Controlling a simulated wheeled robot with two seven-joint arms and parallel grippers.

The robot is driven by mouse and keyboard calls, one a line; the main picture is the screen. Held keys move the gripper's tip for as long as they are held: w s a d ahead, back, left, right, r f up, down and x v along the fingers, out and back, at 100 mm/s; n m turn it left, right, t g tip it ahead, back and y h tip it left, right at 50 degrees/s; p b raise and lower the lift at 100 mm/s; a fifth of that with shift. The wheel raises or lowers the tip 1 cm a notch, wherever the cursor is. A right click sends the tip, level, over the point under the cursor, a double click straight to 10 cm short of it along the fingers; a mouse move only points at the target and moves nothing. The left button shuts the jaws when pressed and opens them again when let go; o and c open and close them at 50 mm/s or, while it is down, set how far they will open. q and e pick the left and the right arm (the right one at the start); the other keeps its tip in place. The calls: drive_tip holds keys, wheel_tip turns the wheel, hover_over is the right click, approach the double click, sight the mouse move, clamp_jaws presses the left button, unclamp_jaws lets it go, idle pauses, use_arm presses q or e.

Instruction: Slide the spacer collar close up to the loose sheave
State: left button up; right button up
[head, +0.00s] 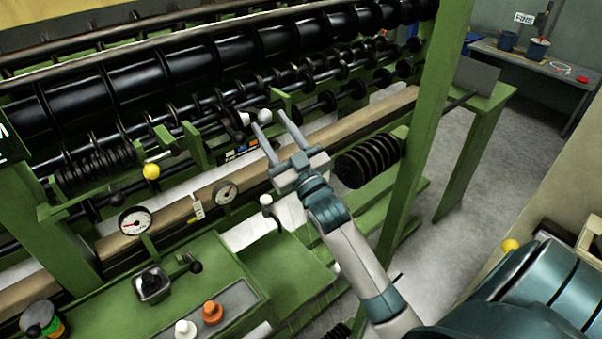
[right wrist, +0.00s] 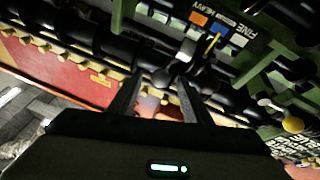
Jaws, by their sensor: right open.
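My right gripper (head: 269,119) is open and reaches over the machine's shafts, its fingers pointing up-left. A pale round knob-like piece (head: 265,116) shows at its fingertips, and a small white piece (head: 244,118) is just left of it. In the right wrist view the open fingers (right wrist: 158,80) have a grey rounded piece (right wrist: 162,77) at their tips; I cannot tell whether they touch it. Dark discs and collars (head: 318,104) sit along the black shafts. I cannot tell for certain which are the spacer collar and the loose sheave. My left gripper is out of view.
A stack of black discs (head: 367,160) hangs right of my gripper, beside a green upright post (head: 424,130). A yellow knob (head: 151,171) and two dials (head: 135,222) stand at the left. A FINE/HEAVY label (right wrist: 235,32) is near the fingers. Floor at right is clear.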

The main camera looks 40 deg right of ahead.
use_arm(q)
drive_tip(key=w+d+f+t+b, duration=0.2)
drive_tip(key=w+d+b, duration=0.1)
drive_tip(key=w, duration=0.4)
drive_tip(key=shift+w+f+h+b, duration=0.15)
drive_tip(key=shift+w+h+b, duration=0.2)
drive_tip(key=shift+b, duration=0.15)
use_arm(e)
drive_tip(key=v, duration=1.3)
drive_tip(key=shift+s, duration=0.35)
drive_tip(key=shift+f, duration=0.25)
